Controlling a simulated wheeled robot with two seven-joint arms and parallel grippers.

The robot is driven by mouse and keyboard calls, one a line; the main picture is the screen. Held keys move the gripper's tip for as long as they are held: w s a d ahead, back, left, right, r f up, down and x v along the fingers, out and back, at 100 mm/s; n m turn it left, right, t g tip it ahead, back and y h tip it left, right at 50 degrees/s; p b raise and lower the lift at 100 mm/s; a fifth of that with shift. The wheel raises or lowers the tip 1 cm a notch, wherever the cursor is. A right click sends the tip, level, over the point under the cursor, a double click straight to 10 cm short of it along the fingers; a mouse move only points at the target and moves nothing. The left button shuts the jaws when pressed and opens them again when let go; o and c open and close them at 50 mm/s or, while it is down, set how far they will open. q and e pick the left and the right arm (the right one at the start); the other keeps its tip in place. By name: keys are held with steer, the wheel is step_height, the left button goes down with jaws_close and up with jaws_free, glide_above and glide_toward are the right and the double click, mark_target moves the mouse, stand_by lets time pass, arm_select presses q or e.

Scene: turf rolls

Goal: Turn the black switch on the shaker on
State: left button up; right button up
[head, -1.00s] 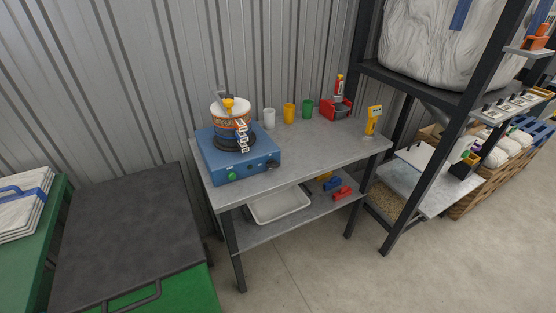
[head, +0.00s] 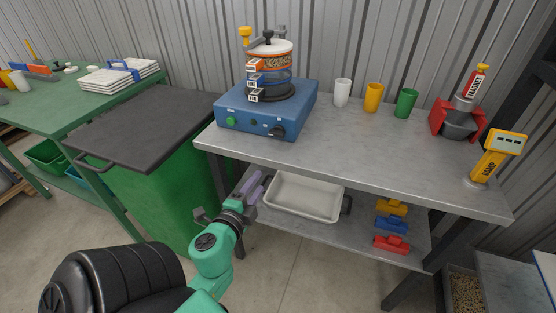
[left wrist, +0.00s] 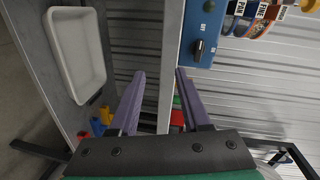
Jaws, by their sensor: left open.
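The shaker is a blue box (head: 268,108) on the grey table, with a stack of sieves (head: 270,72) clamped on top. Its black switch (head: 277,131) is on the front face, right of a green button (head: 232,122). In the left wrist view the black switch (left wrist: 198,47) shows near OFF lettering; I cannot tell which setting it points to. My left gripper (head: 254,184) is open and empty, in front of the table and below the switch. Its purple fingers (left wrist: 160,76) are apart, with the switch ahead and slightly right. My right gripper is not in view.
The grey table (head: 380,160) has white, yellow and green cups (head: 373,97), a red holder and a yellow handheld device (head: 498,157). The lower shelf holds a white tray (head: 304,213) and coloured blocks. A green bin with a dark lid (head: 140,125) stands left of the table.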

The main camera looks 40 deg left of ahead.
arm_select(q)
step_height(320, 180, up, 4)
steer(key=m+t, duration=0.1)
steer(key=p, duration=0.4)
glide_toward(275, 135)
steer(key=w, duration=0.1)
steer(key=shift+m, duration=0.4)
steer(key=p+x, duration=0.1)
steer(key=x, duration=0.6)
steer(key=shift+w+a+f, duration=0.15)
steer(key=shift+w, duration=0.1)
jaws_close()
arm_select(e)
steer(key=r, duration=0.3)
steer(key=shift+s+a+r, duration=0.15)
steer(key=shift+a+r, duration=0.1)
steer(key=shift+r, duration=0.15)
